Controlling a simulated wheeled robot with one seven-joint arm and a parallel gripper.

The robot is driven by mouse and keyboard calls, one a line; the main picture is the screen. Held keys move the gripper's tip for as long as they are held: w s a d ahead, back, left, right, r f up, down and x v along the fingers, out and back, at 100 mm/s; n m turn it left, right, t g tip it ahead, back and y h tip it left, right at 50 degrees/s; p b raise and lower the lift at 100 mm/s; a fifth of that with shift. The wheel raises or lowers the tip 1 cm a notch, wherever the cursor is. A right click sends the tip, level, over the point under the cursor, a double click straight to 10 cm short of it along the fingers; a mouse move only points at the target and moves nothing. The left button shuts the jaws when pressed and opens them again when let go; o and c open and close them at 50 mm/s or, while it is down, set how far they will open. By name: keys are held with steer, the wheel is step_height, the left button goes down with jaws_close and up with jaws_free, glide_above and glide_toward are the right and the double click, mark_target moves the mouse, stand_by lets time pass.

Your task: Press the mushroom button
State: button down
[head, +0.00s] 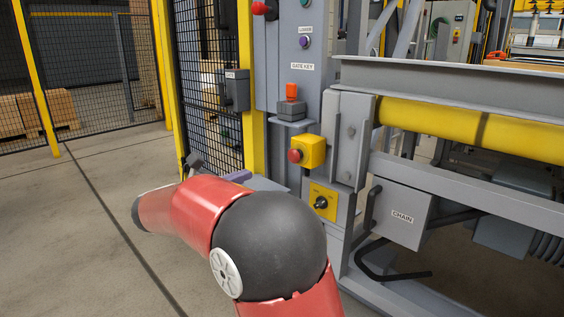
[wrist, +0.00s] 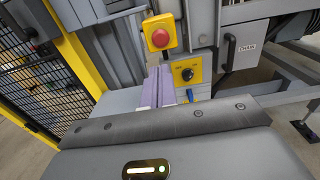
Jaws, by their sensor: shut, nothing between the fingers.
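A red mushroom button (head: 295,155) sticks out of a yellow box (head: 312,150) on the front of the grey machine frame. In the wrist view the red button (wrist: 159,38) and its yellow box lie just beyond my fingertips. My gripper (wrist: 159,70) is shut and empty, its two lilac fingers together and pointing at the area just below the button. A gap seems to show between the tips and the button, but its depth is hard to tell. In the head view my arm hides most of the gripper; a lilac finger (head: 238,176) shows past it.
Below the button is a yellow panel with a black rotary knob (head: 321,202). A grey CHAIN box (head: 400,215) stands to the right. Mesh fence is left; the floor there is open.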

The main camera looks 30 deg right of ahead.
mark_target(291, 157)
steer(key=shift+d, duration=0.1)
steer(key=x, duration=1.3)
steer(key=shift+w+d, duration=0.1)
steer(key=shift+d, duration=0.3)
